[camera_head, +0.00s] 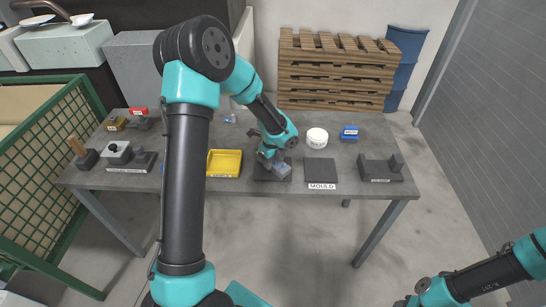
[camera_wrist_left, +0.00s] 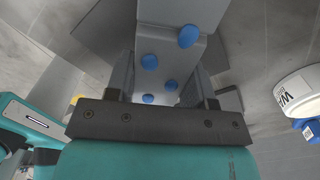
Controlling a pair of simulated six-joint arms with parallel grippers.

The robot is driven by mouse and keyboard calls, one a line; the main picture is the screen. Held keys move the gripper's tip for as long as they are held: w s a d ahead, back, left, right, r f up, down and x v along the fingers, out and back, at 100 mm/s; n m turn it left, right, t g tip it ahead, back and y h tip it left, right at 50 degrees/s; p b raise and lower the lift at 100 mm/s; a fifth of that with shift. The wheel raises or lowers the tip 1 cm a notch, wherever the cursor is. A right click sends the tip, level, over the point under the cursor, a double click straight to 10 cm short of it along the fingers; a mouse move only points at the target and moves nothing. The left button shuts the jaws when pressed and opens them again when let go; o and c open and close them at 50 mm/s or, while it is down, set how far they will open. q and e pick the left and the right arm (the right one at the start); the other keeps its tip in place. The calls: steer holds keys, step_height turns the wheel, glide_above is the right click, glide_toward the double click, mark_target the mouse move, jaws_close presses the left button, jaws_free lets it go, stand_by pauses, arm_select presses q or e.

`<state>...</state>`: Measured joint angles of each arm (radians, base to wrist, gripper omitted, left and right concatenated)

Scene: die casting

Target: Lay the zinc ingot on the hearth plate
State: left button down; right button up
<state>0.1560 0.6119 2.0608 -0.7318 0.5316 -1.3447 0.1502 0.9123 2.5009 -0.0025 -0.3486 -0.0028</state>
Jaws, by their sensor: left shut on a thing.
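My left gripper (camera_head: 272,158) is shut on a grey zinc ingot (camera_head: 282,169) over a dark plate (camera_head: 262,176) at the middle front of the table. This plate is likely the hearth plate; no label on it is readable. In the left wrist view the ingot (camera_wrist_left: 165,75), with several blue dots, sits between the two fingers (camera_wrist_left: 160,88). The gripper and ingot cover much of the plate, and I cannot tell whether the ingot touches it. My right arm shows at the lower right, but its gripper is out of view.
The MOULD plate (camera_head: 320,168) lies just right of the ingot. A yellow tray (camera_head: 225,163) stands left of it. A white tub (camera_head: 317,138) and blue block (camera_head: 349,133) stand behind. A dark fixture (camera_head: 380,170) is at the table's right; several tools crowd the left.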

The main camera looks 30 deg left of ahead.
arm_select(q)
steer(key=shift+f, duration=0.25)
steer(key=shift+f, duration=0.1)
steer(key=shift+c, duration=2.4)
jaws_free()
steer(key=shift+f, duration=0.1)
step_height(320, 180, up, 12)
